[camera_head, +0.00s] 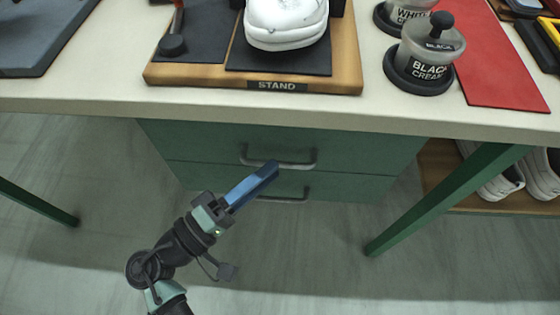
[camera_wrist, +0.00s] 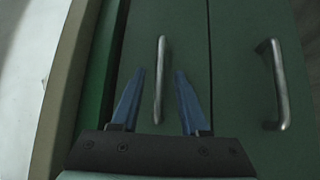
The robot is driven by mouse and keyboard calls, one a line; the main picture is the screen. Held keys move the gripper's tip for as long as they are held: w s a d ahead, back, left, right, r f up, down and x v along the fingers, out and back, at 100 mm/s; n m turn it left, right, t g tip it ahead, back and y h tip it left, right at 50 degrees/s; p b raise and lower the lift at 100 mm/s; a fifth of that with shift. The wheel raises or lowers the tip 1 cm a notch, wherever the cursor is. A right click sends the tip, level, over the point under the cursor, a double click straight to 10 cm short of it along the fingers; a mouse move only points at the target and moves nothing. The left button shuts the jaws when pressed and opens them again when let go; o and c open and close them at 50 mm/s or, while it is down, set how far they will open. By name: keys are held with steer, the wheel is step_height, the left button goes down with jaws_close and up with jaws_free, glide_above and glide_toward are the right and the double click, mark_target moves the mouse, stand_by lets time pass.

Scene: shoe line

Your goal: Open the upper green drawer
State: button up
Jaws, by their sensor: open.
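The upper green drawer (camera_head: 195,143) is under the table top and looks shut, its front level with the lower one. Its grey bar handle (camera_head: 300,163) is partly hidden by my gripper (camera_head: 268,170). In the wrist view the picture is turned, so the upper drawer is on the left, with its handle (camera_wrist: 161,90) showing between my two blue fingers (camera_wrist: 160,74). The fingers are open and apart, one on each side of the handle in the picture. I cannot tell whether they reach around the bar.
The lower green drawer (camera_head: 220,180) has a similar handle (camera_wrist: 279,85). The table top edge (camera_head: 420,127) overhangs the drawers. A green slanted table leg (camera_head: 440,205) stands at right, before a shelf with white shoes (camera_head: 500,185). A wooden stand (camera_head: 250,80) is above.

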mark_target(280, 163)
steer(key=shift+x, duration=1.85)
jaws_close()
